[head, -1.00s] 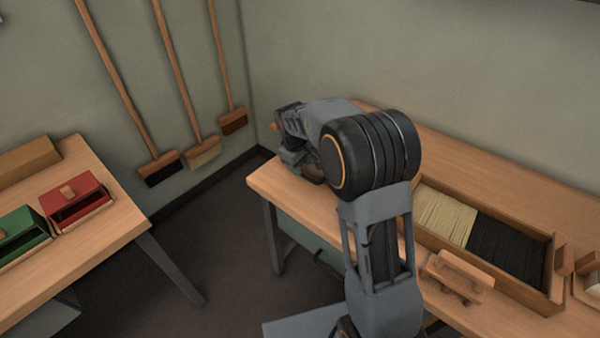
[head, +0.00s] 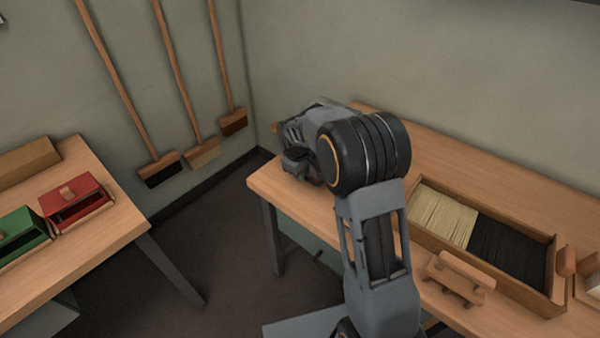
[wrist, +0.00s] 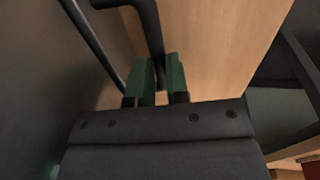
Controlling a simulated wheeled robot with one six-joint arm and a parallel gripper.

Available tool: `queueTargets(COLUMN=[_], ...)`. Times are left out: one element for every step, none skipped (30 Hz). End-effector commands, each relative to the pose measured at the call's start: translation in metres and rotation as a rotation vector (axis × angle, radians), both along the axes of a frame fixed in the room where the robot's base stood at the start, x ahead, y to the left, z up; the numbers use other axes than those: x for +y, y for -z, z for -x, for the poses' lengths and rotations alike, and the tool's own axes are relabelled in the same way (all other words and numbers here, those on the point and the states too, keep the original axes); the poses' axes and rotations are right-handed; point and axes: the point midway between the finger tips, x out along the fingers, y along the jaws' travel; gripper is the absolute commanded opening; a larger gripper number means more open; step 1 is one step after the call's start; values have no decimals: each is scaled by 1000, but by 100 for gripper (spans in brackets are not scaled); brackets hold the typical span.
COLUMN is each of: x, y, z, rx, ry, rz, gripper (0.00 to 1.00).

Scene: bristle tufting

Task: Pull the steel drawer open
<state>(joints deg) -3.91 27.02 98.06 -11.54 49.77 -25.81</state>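The steel drawer (head: 297,240) is a grey-green front under the right workbench, mostly hidden behind my arm in the head view. Part of its dark handle (head: 319,257) shows beside the arm. My wrist is over the left end of the bench, and the fingers are hidden in the head view. In the wrist view my gripper (wrist: 161,62) shows two green fingers, slightly apart. A dark bent bar (wrist: 150,22), apparently the handle, runs down to the gap between the fingertips. I cannot tell whether they touch it.
The right workbench (head: 262,182) carries a wooden tray (head: 552,270) of pale and black bristles and a small wooden piece (head: 460,270). The left bench (head: 115,222) holds a red box (head: 75,195) and a green box (head: 20,240). Brooms hang on the wall. Open floor lies between the benches.

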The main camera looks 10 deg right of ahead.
Motion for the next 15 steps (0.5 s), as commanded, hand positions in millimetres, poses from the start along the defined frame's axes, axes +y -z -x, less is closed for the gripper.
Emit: queueTargets(x=[0, 0, 0, 0, 0, 0, 0, 0, 0, 0, 0, 0, 0, 1, 2], y=[0, 0, 0, 0, 0, 0, 0, 0, 0, 0, 0, 0, 0, 0, 0], z=[0, 0, 0, 0, 0, 0, 0, 0, 0, 0, 0, 0, 0, 0, 1], rx=[0, 0, 0, 0, 0, 0, 0, 0, 0, 0, 0, 0, 0, 0, 1], ry=[0, 0, 0, 0, 0, 0, 0, 0, 0, 0, 0, 0, 0, 0, -1], rz=[0, 0, 0, 0, 0, 0, 0, 0, 0, 0, 0, 0, 0, 0, -1], gripper=[9, 6, 3, 0, 0, 0, 0, 0, 0, 0, 0, 0, 0, 0, 0])
